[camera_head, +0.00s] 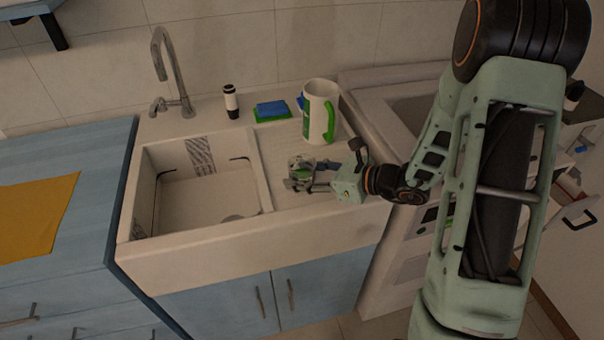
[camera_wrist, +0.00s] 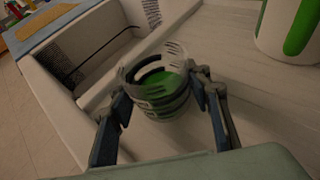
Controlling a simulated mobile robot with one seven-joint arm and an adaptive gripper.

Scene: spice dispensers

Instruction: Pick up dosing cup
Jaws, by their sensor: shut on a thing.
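The dosing cup (camera_wrist: 158,88) is a small clear cup with dark bands and a green inside, seen in the wrist view. It also shows in the head view (camera_head: 300,170), on or just above the drainboard right of the sink basin; I cannot tell if it touches the board. My gripper (camera_wrist: 160,100) is shut on the cup, with one finger on each side of it. In the head view my gripper (camera_head: 302,184) reaches in from the right, and its fingers partly cover the cup.
The sink basin (camera_head: 205,190) lies left of the drainboard (camera_head: 280,148). A blue sponge (camera_head: 271,108), a dark-and-white bottle (camera_head: 231,102) and the faucet (camera_head: 172,70) line the back edge.

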